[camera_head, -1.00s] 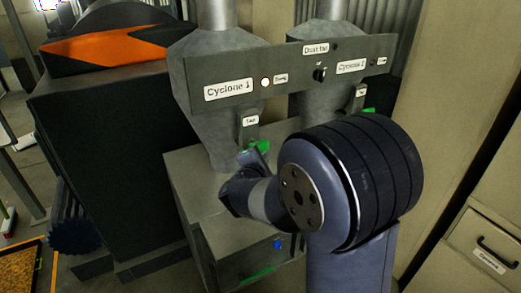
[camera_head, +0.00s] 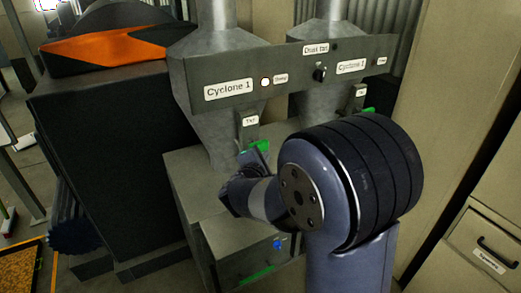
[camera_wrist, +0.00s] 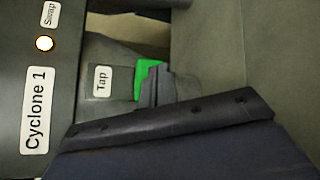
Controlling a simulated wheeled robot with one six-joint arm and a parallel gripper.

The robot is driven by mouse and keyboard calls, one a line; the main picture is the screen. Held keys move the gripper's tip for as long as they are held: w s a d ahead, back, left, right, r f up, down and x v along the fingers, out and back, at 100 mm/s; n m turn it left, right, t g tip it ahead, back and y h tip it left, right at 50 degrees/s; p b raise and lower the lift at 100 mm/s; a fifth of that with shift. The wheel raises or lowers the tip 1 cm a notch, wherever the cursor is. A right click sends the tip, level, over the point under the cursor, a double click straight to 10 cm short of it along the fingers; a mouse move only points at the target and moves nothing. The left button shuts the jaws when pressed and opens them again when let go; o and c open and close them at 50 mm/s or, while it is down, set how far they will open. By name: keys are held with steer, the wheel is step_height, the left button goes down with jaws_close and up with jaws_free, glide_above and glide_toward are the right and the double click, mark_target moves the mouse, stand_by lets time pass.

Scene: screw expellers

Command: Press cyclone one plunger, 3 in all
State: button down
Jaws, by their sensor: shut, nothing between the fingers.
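The Cyclone 1 hopper (camera_head: 215,130) is a grey metal cone behind a panel labelled "Cyclone 1" (camera_head: 228,90). Below the panel hangs a bracket labelled "Tap" (camera_head: 250,121) with a green plunger (camera_head: 264,145) at its lower end. The plunger also shows in the wrist view (camera_wrist: 147,77), partly hidden by my fingers. My gripper (camera_head: 255,156) is shut and empty, its tips right at the plunger. In the wrist view the fingertips (camera_wrist: 158,88) overlap the green part; whether they touch it I cannot tell.
A pale lamp labelled "Swap" (camera_head: 266,82) sits on the panel beside a black knob (camera_head: 319,73) under "Dust fan". Cyclone 2 (camera_head: 320,110) with its own green part (camera_head: 369,110) stands to the right. A dark machine (camera_head: 110,150) stands left and a beige cabinet (camera_head: 485,235) right.

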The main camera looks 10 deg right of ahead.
steer(key=shift+w, duration=0.15)
steer(key=shift+w+a+b, duration=0.15)
steer(key=shift+w+b, duration=0.1)
steer(key=shift+b, duration=0.1)
steer(key=shift+w+a, duration=0.2)
steer(key=shift+w, duration=0.35)
steer(key=shift+w+a, duration=0.15)
steer(key=shift+w, duration=0.4)
stand_by(1.1)
steer(key=shift+s, duration=0.15)
steer(key=shift+s+d+b, duration=0.25)
steer(key=shift+s+b, duration=0.35)
steer(key=shift+s, duration=0.1)
steer(key=shift+s+d+b, duration=0.25)
steer(key=shift+s+b, duration=0.3)
steer(key=shift+s, duration=0.1)
steer(key=s, duration=0.1)
steer(key=s+d+b, duration=0.1)
steer(key=s, duration=0.1)
steer(key=s+b, duration=0.1)
steer(key=shift+s+d, duration=0.25)
steer(key=shift+s, duration=0.1)
